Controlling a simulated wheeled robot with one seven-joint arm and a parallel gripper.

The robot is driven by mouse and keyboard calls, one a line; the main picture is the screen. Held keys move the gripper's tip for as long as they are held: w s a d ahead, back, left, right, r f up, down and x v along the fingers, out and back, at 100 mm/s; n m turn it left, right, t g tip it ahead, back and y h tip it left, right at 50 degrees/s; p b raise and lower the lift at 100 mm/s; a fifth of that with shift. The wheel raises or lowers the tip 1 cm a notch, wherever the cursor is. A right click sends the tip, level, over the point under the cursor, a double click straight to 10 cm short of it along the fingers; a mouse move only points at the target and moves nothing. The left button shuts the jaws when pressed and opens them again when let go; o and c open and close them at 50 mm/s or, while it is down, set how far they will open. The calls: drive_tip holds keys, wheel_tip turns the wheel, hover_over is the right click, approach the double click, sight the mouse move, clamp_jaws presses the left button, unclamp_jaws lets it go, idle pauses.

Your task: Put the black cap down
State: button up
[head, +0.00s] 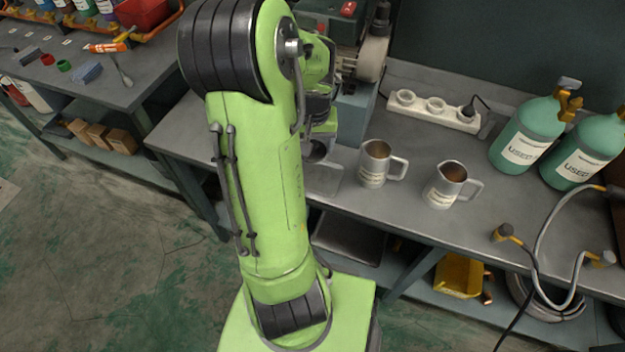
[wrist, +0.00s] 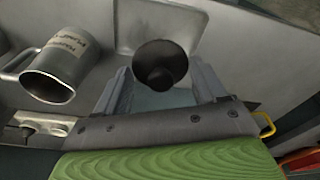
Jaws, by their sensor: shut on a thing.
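The black cap (wrist: 160,66) shows in the wrist view as a dark round piece between the fingers of my gripper (wrist: 163,82). My gripper is shut on it. A pale grey flat plate (wrist: 132,30) lies beyond the cap on the workbench. I cannot tell whether the cap touches the plate or is held above it. In the head view my green arm hides most of the gripper, and the cap cannot be made out clearly there.
Two metal mugs (head: 374,164) (head: 441,186) stand right of my arm; one shows in the wrist view (wrist: 62,68). A white socket strip (head: 436,111), green USED cylinders (head: 528,135) and a hose (head: 548,225) lie farther right. Bare workbench (head: 400,220) lies in front of the mugs.

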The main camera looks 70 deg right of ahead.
sight(313, 175)
wheel_tip(313, 175, down, 10)
drive_tip(key=b, duration=0.2)
drive_tip(key=shift+r+b, duration=0.25)
drive_tip(key=shift+b, duration=0.05)
drive_tip(key=shift+f, duration=0.2)
drive_tip(key=o, duration=1)
drive_tip(key=shift+r, duration=0.2)
